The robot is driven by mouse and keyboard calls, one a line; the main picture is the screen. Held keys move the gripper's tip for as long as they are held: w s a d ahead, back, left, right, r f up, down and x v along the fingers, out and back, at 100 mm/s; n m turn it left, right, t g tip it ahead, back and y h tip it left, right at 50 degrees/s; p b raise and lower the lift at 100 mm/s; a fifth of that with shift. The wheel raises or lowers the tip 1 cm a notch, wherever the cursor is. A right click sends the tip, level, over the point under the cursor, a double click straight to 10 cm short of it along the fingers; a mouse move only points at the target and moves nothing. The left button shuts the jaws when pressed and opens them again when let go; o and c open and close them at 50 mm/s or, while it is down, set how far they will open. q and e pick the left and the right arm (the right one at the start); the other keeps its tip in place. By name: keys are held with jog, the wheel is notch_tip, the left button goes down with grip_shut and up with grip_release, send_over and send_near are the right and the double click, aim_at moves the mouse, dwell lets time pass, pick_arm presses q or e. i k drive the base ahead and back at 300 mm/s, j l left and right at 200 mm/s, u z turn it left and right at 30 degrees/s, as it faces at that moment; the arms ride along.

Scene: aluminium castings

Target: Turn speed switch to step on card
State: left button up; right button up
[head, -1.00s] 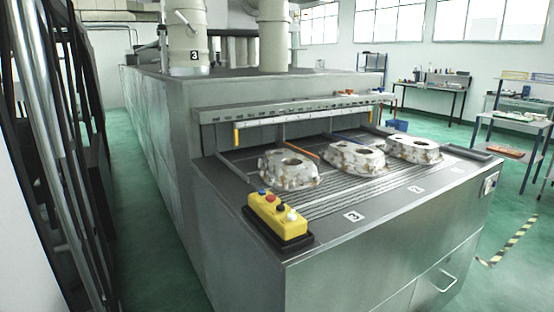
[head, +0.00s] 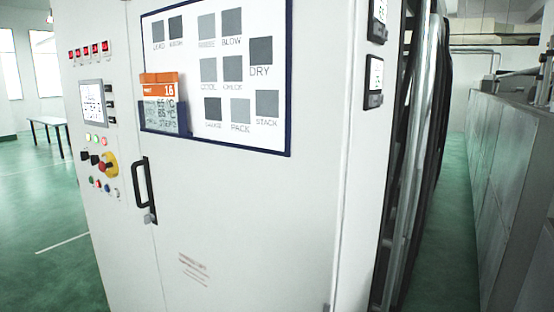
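A white control cabinet (head: 250,215) fills the middle of the head view. On its left part is a control panel with black rotary switches (head: 94,158), a larger red-and-yellow switch (head: 108,164) and small coloured buttons. I cannot tell which one is the speed switch. A card (head: 161,98) with an orange top marked 16 and a grey lower part with temperatures and a steps line sits in a dark holder (head: 163,120) on the door. The step value is too small to read surely. Neither gripper is in view.
A black door handle (head: 145,190) sticks out beside the panel. A white board (head: 218,70) with grey squares hangs above. A screen (head: 94,101) is above the switches. Green floor (head: 40,225) is open at left, with a table (head: 47,123). A narrow aisle (head: 452,200) runs at right.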

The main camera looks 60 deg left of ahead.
aim_at(95, 158)
jog(key=u, duration=3.2)
